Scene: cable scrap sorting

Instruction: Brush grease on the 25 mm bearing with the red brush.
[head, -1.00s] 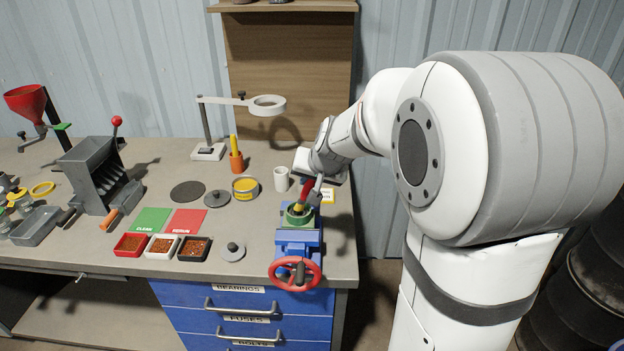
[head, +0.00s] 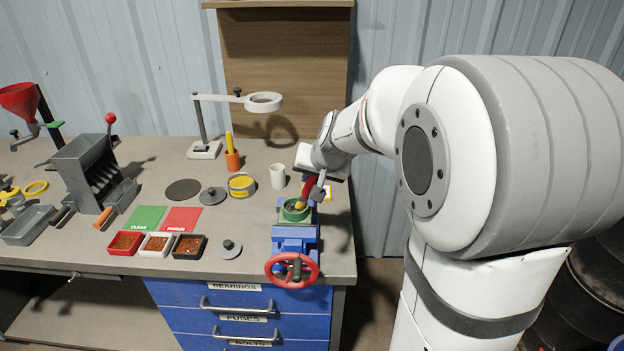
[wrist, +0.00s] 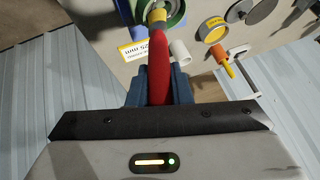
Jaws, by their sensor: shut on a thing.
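My gripper (head: 313,182) is shut on the red brush (head: 307,187), which points down, tilted, over the blue vise (head: 295,238). In the wrist view the red handle (wrist: 158,75) runs up from the jaws to a yellow ferrule (wrist: 157,15). A green ring (head: 288,214) sits on top of the vise; it also shows in the wrist view (wrist: 178,17). The brush's tip end is within the ring's outline; whether the bristles touch is hidden. A yellow-edged label reading 25 mm (wrist: 135,52) lies beside the vise. I cannot make out the bearing itself clearly.
A magnifier lamp (head: 262,102) overhangs the bench. Red, white and black trays (head: 189,246) lie left. A red handwheel (head: 291,270) projects in front.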

